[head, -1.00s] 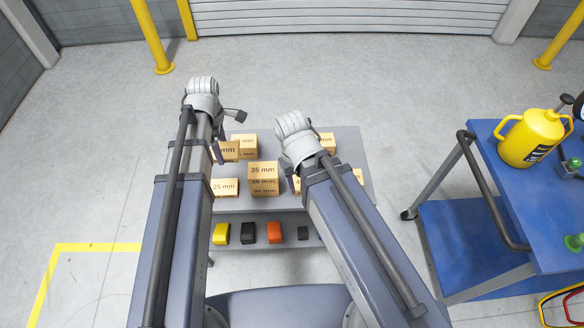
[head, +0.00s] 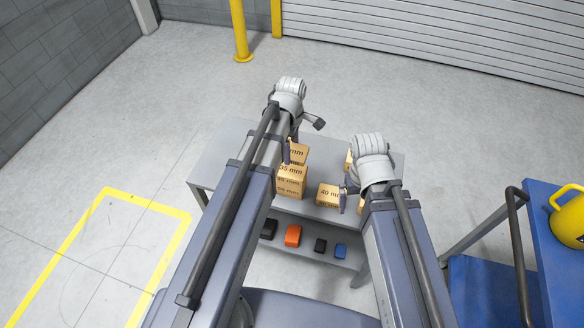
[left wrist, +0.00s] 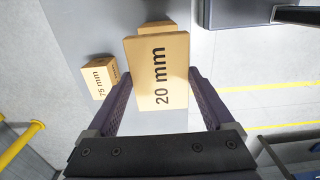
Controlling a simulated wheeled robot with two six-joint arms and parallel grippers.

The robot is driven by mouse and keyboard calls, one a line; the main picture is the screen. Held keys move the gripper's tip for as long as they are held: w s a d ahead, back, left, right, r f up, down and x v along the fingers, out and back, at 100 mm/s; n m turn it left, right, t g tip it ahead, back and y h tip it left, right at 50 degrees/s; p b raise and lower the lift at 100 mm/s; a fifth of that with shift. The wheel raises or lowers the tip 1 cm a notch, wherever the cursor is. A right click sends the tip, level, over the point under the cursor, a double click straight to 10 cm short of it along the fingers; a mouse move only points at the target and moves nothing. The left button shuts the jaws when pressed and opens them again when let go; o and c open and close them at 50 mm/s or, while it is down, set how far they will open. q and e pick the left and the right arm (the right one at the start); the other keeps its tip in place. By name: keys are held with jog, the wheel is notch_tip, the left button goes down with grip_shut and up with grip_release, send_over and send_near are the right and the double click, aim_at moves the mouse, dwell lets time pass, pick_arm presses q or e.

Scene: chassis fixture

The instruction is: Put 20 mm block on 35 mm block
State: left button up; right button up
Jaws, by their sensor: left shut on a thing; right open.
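The 20 mm block (left wrist: 160,72) is a tan box between the fingers of my left gripper (left wrist: 161,95) in the left wrist view. My left gripper is shut on it. In the head view, this block (head: 298,153) is partly hidden by my left arm. It appears just beyond or above the 35 mm block (head: 291,172); I cannot tell the gap between them. The 35 mm block is the top of a stack of tan blocks, its left side covered by my arm. My right gripper (head: 350,200) is open, near the 40 mm block.
The 40 mm block (head: 327,194) stands right of the stack. A 75 mm block (left wrist: 98,77) lies in the left wrist view. A lower shelf holds an orange item (head: 293,235) and a blue item (head: 340,251). A blue cart (head: 545,235) stands at right.

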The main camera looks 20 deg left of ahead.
aim_at(291, 170)
pick_arm(q)
jog(key=shift+f+b, duration=3.35)
jog(key=shift+f, duration=0.6)
jog(key=shift+f, duration=0.2)
jog(key=o, duration=1.1)
jog(key=shift+r, duration=0.2)
notch_tip(291, 170, up, 12)
jog(key=p, duration=1.2)
